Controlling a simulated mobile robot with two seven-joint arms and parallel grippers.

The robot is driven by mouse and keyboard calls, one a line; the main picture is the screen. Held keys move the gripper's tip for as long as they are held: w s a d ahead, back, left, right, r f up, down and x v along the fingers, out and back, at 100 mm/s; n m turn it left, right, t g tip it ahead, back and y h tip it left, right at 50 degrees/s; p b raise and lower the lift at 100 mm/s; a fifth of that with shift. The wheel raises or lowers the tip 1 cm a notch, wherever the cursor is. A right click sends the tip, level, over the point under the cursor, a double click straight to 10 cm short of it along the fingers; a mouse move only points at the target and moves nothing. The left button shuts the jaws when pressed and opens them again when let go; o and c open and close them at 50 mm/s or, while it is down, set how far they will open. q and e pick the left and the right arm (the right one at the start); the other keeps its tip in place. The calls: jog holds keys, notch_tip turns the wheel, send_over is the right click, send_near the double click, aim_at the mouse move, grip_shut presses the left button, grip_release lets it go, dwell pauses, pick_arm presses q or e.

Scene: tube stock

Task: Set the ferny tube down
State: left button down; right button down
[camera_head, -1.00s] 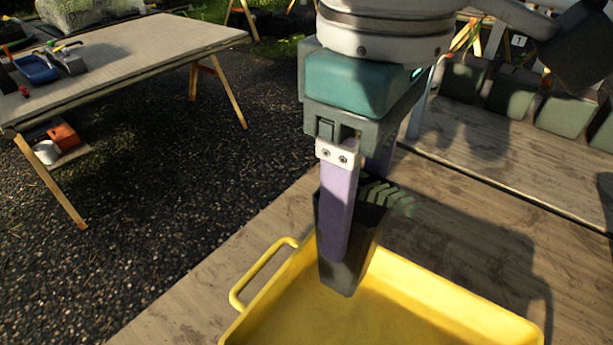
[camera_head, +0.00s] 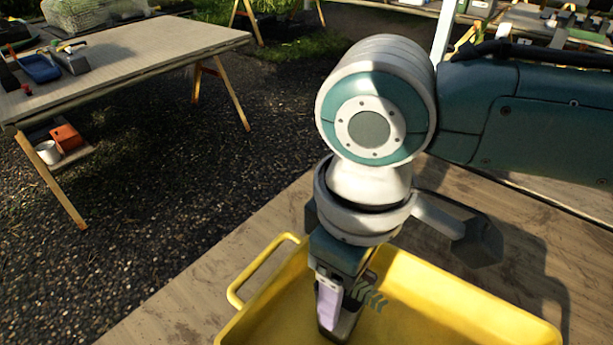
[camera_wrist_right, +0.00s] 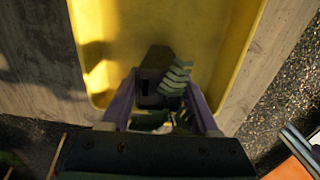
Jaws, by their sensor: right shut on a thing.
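The ferny tube (camera_head: 351,322) is a dark, narrow square pot with green fern leaves (camera_head: 372,298) sticking out on its right. My right gripper (camera_head: 331,310) points down with its pale purple fingers shut on the tube. It holds the tube upright inside the yellow tray (camera_head: 450,300), near the tray's left handle end. In the right wrist view the fern leaves (camera_wrist_right: 175,78) show between the two fingers, over the yellow tray floor (camera_wrist_right: 215,35). The tube's base is partly hidden, so I cannot tell whether it touches the floor. My left gripper is not in view.
The tray stands on a wooden bench (camera_head: 190,310) and has a yellow handle (camera_head: 255,268). Its visible floor around the tube looks clear. Another table (camera_head: 120,65) with tools stands at the back left, across dark gravel. More benches stand at the back right.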

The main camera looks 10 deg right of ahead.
jog(key=shift+f, duration=0.15)
jog(key=shift+c, duration=0.7)
grip_release()
notch_tip(320, 180, up, 11)
jog(key=shift+r+p, duration=0.15)
jog(key=shift+p, duration=1.05)
jog(key=s+a+f+m+t+y, duration=0.1)
jog(key=s+a+f+t+y, duration=0.1)
jog(key=s+a+y, duration=0.25)
jog(key=s+d+f+m+h, duration=0.1)
jog(key=s+d+m+h, duration=0.1)
jog(key=s+d, duration=0.2)
jog(key=s+d+f+m+t+h, duration=0.1)
jog(key=s+d+m+h, duration=0.1)
jog(key=d, duration=0.7)
jog(key=shift+s+d+f+m+t, duration=0.35)
jog(key=shift+s+m, duration=0.35)
jog(key=shift+s, duration=0.25)
